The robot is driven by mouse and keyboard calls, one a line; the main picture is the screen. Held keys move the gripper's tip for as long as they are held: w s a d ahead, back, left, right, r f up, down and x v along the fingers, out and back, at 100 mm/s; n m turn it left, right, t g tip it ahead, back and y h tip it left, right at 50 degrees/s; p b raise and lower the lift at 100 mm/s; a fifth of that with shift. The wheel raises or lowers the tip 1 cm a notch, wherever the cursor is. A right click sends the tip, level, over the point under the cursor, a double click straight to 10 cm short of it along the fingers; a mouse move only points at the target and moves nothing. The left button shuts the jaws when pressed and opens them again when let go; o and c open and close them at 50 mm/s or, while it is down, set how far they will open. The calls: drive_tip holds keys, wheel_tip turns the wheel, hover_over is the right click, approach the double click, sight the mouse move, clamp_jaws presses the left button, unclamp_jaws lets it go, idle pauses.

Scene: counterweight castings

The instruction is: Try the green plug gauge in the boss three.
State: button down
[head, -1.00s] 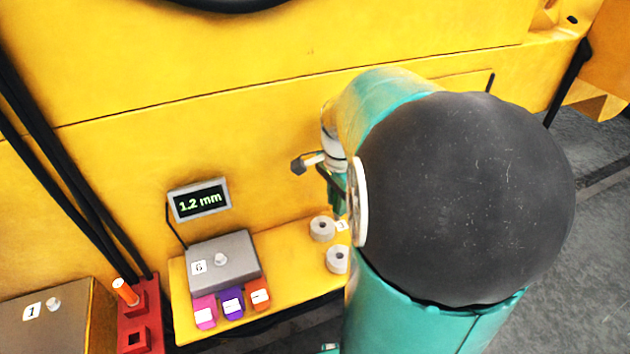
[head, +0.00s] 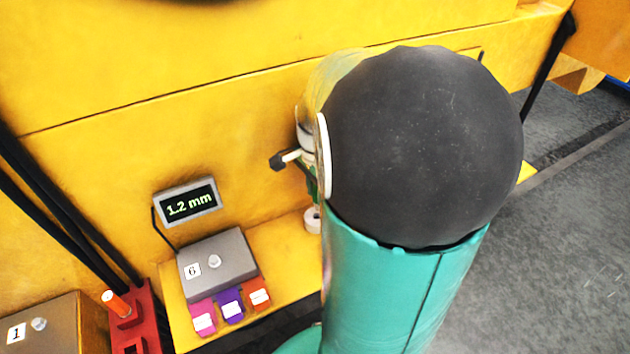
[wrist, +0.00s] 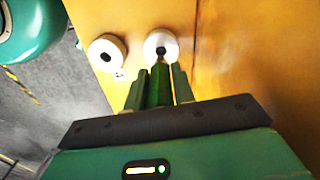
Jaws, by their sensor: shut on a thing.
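In the wrist view my gripper (wrist: 158,78) is shut on the green plug gauge (wrist: 159,90). The gauge's narrow dark tip points at the hole of a pale round boss (wrist: 153,41) and overlaps it; I cannot tell whether the tip is in the hole or just in front. No number for this boss is readable. A second pale boss (wrist: 104,54) stands to its left, its hole empty, with a small number tag (wrist: 119,75) I cannot read surely.
A grey box marked 6 (head: 219,256) sits on the yellow ledge, with pink (head: 203,318), purple (head: 231,305) and orange (head: 258,293) labelled blocks before it. A display (head: 188,203) reads 1.2 mm. A red holder (head: 147,315) bears an orange plug (head: 114,302). A box marked 1 (head: 62,325) stands left.

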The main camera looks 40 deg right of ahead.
sight(315, 201)
drive_tip(key=shift+f, duration=0.7)
drive_tip(key=shift+w+a+f, duration=0.1)
drive_tip(key=shift+f, duration=1.05)
idle(1.5)
idle(0.6)
drive_tip(key=c, duration=1.1)
unclamp_jaws()
wheel_tip(315, 201, up, 26)
drive_tip(key=shift+f, duration=0.1)
